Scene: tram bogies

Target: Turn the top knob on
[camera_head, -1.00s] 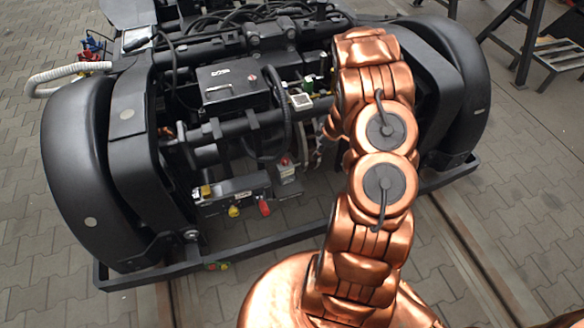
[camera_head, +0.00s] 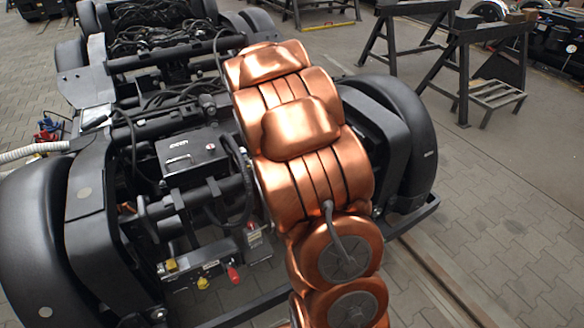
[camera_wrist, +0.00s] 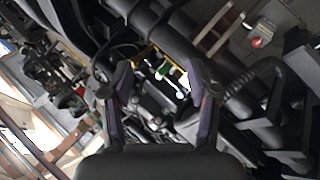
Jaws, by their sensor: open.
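My gripper (camera_wrist: 162,76) is open and empty in the wrist view, its two dark fingers apart. Beyond the gap between them are a small green part (camera_wrist: 173,73) and a thin yellow strip (camera_wrist: 146,54) among black machinery. A red knob-like part (camera_wrist: 257,42) on a grey box is at the upper right there, clear of the fingers. In the head view, a red part (camera_head: 233,274) and a yellow part (camera_head: 203,283) sit low on the bogie's front. I cannot tell which part is the top knob. My copper arm hides my gripper in the head view.
The black bogie (camera_head: 92,235) has large rounded end covers, pipes and a black box (camera_head: 192,156). Cables and bars (camera_wrist: 180,45) crowd the gripper's surroundings. Black trestles (camera_head: 465,60) and a low slatted stand (camera_head: 492,95) are behind right.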

